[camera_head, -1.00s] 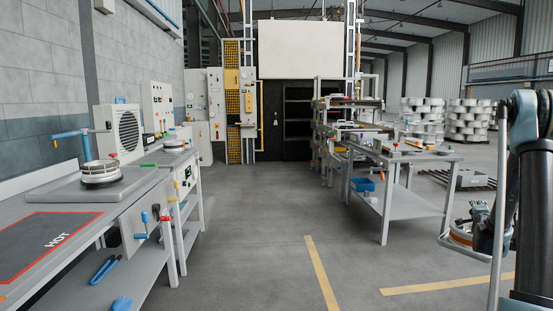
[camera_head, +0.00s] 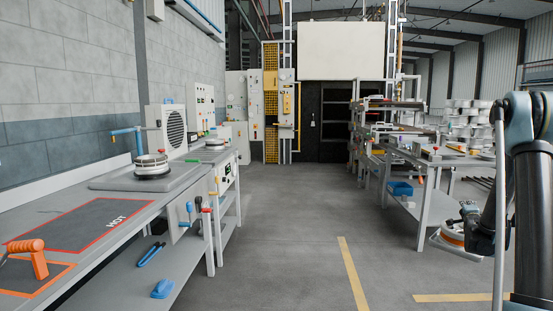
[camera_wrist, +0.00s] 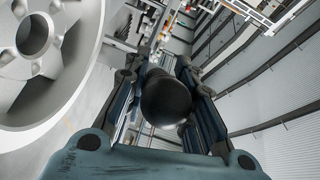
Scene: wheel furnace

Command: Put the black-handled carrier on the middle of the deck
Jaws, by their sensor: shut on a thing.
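My gripper (camera_wrist: 162,75) is shut on the black rounded handle (camera_wrist: 166,98) of the carrier, which lies between its two fingers in the wrist view. A large pale grey wheel with a round hub hole (camera_wrist: 75,50) is close on the left of that view; how it joins the handle is hidden. In the head view my gripper (camera_head: 470,214) is at the lower right, partly hidden by my arm. A round pale piece with an orange-brown part (camera_head: 452,238) hangs by it, above the floor. I cannot tell which surface is the deck.
A grey bench (camera_head: 95,238) runs along the left, with a dark HOT mat (camera_head: 75,225), an orange-handled tool (camera_head: 36,256) and a round device (camera_head: 152,166). A grey table (camera_head: 428,205) with a blue bin (camera_head: 400,188) stands right. The aisle floor (camera_head: 290,230) is clear.

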